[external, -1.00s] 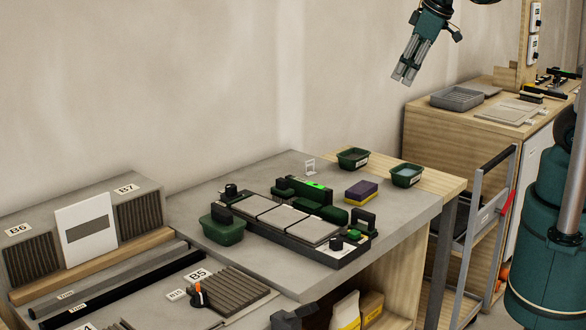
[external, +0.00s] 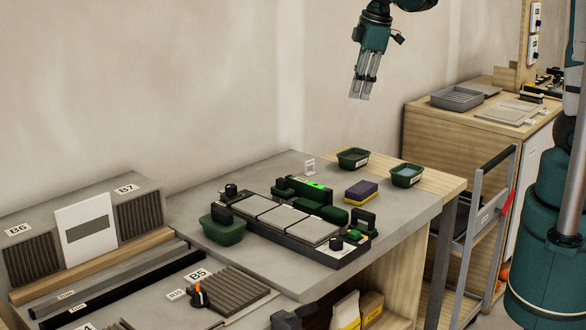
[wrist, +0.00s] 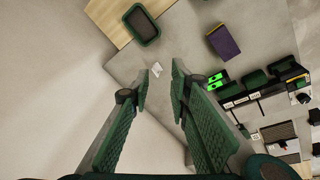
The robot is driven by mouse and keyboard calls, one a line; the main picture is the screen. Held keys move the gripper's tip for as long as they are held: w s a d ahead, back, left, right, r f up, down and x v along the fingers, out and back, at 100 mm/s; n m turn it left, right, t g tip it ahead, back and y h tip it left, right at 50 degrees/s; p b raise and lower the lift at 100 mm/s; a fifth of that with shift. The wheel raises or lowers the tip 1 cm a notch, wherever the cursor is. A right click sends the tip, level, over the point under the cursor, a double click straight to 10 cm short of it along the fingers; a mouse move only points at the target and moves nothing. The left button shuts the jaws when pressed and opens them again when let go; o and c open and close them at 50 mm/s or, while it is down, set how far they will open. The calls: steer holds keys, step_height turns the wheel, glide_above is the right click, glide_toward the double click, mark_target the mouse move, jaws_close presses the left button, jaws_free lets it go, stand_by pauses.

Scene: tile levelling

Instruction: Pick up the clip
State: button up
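A small, pale, frame-shaped piece, which looks like the clip (external: 310,166), stands at the back of the grey worktop near the wall. In the wrist view the clip (wrist: 157,70) is a small white shape on the worktop, seen in the gap between my fingertips. My gripper (external: 359,97) is in the air above the worktop, above and to the right of the clip in the external view, pointing down with a slight tilt. In the wrist view my gripper (wrist: 160,80) has its fingers apart with nothing between them.
Two green bins (external: 353,158) (external: 406,175) and a purple-and-yellow sponge (external: 361,191) lie right of the clip. A dark tray of grey tiles (external: 283,218) with green-and-black tools is in front. The wall (external: 250,80) rises close behind the clip.

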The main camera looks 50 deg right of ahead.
steer(key=w+a+f+n+g, duration=0.1)
steer(key=w+a+f+n, duration=0.2)
steer(key=w+f, duration=0.4)
steer(key=n+g, duration=0.2)
steer(key=n, duration=0.1)
glide_above(311, 163)
step_height(311, 163, down, 10)
steer(key=shift+d, duration=0.1)
steer(key=shift+w+f+n, duration=0.15)
steer(key=shift+f+n, duration=0.15)
steer(key=shift+f, duration=0.1)
steer(key=shift+f+b, duration=0.3)
steer(key=shift+f, duration=1)
steer(key=shift+f, duration=2.6)
